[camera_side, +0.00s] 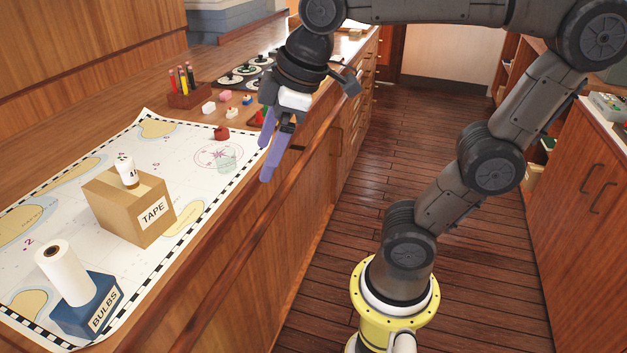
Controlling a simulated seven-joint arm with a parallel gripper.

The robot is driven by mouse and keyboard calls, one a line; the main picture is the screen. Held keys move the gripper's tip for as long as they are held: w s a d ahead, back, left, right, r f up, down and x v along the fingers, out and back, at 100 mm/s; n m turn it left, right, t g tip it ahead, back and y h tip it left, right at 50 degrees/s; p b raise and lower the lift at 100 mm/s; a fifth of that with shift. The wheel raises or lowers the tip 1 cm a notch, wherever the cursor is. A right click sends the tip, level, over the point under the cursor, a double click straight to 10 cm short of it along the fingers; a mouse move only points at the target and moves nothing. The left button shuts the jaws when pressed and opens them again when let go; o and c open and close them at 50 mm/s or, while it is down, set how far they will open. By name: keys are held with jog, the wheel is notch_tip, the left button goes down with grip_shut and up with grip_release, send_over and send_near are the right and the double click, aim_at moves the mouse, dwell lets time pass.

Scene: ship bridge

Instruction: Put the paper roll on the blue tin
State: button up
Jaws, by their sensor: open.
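The white paper roll (62,274) stands on end on the blue tin (97,313), which is labelled BULBS, at the lower left. The roll's base overlaps the tin's top and appears to rest on it. The roll leans in the picture much as the nearby box edges do, so I cannot tell any real tilt. My gripper (268,158) has purple fingers and is open. It hangs near the counter's front edge, well to the right of the roll and tin, and holds nothing.
A cardboard box (151,216) labelled TAPE stands between tin and gripper, with a small white item (127,171) on top. A clear glass (227,159) and a red object (221,133) are near my gripper. A chart (190,165) covers the counter. A rack (188,96) stands behind.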

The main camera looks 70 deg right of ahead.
jog(key=s+d+f+m+t, duration=0.1)
jog(key=s+d+f+m, duration=0.1)
jog(key=s+f+m, duration=0.3)
jog(key=shift+s+d+f+m, duration=0.2)
jog(key=shift+s+f+m, duration=0.2)
jog(key=shift+s+f, duration=0.45)
